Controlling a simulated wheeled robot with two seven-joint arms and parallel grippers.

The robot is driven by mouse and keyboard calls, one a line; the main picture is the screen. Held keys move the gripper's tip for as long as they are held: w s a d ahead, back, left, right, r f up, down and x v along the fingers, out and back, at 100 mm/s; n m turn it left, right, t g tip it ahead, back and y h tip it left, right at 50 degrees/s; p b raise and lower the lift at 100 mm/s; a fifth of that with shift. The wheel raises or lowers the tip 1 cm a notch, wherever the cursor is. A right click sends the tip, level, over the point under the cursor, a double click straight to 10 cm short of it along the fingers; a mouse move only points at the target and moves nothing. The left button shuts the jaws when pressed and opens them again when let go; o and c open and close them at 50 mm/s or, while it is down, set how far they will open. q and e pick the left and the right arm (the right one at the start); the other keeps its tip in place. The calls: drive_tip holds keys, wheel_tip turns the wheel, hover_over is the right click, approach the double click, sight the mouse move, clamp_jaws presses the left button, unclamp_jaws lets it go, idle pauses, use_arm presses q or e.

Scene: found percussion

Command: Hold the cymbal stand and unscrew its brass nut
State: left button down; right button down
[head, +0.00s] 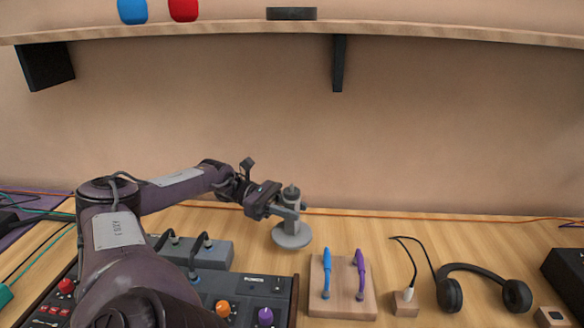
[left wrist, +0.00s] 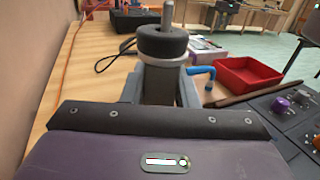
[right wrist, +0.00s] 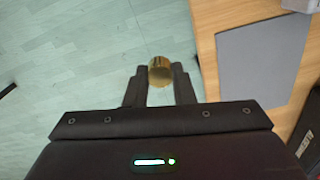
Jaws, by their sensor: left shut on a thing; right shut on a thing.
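The cymbal stand (head: 291,236) stands on the wooden table with its round grey base down and its post upright. My left gripper (head: 284,209) is shut on its post. In the left wrist view the grey post (left wrist: 160,82) sits between the jaws, with a dark ring and a bare metal rod above them. No nut shows on that rod. The brass nut (right wrist: 160,71) is between the fingertips of my right gripper (right wrist: 159,82), which is shut on it, above the pale green floor beside a table edge. My right gripper is outside the head view.
A wooden block with a blue and a purple hook (head: 343,290), headphones (head: 483,284) and a mixer (head: 250,290) stand nearer. A red tray (left wrist: 243,79) shows in the left wrist view. A shelf (head: 400,32) hangs above. A grey mat (right wrist: 262,62) lies on a table.

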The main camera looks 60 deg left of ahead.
sight(291, 225)
use_arm(q)
drive_tip(key=shift+f+b, duration=2)
drive_tip(key=shift+f, duration=0.6)
drive_tip(key=shift+r, duration=0.15)
drive_tip(key=c, duration=1.1)
unclamp_jaws()
